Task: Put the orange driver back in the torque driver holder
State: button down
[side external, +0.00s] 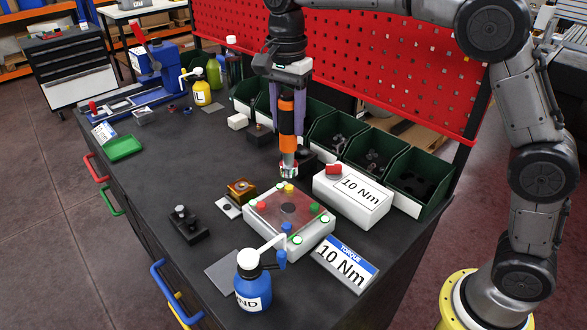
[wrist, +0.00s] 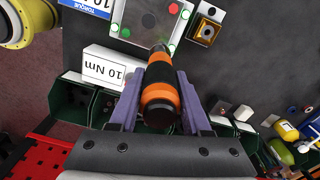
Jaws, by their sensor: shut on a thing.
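The orange driver (side external: 287,118), orange with black bands and a grey lower end, hangs upright in my gripper (side external: 287,128). In the wrist view, the driver (wrist: 160,98) sits between the two purple fingers of my gripper (wrist: 160,88), which are shut on it. The driver's lower end is above the table, behind the white fixture plate. A white block marked 10 Nm (side external: 351,198) stands to its right in the side view and also shows in the wrist view (wrist: 103,68). I cannot tell for sure which piece is the torque driver holder; a dark piece (side external: 307,157) beside the driver's tip is partly hidden.
The white fixture plate (side external: 262,228) with coloured spots lies in front. A TORQUE 10 Nm sign (side external: 343,263) and a blue bottle (side external: 252,285) stand nearer. Green bins (side external: 418,180) line the back below the red pegboard (side external: 330,55). The dark table's left middle (side external: 185,170) is clear.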

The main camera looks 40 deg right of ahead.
jog(key=w+d, duration=0.7)
jog(key=d, duration=0.2)
notch_tip(320, 180, down, 10)
jog(key=w+d, duration=0.1)
jog(key=d, duration=0.1)
jog(key=shift+w+d+r+m, duration=0.2)
jog(key=shift+r+m, duration=0.05)
jog(key=shift+m, duration=0.15)
jog(key=shift+f, duration=0.1)
jog(key=shift+c, duration=1.8)
grip_release()
jog(key=shift+f, duration=0.15)
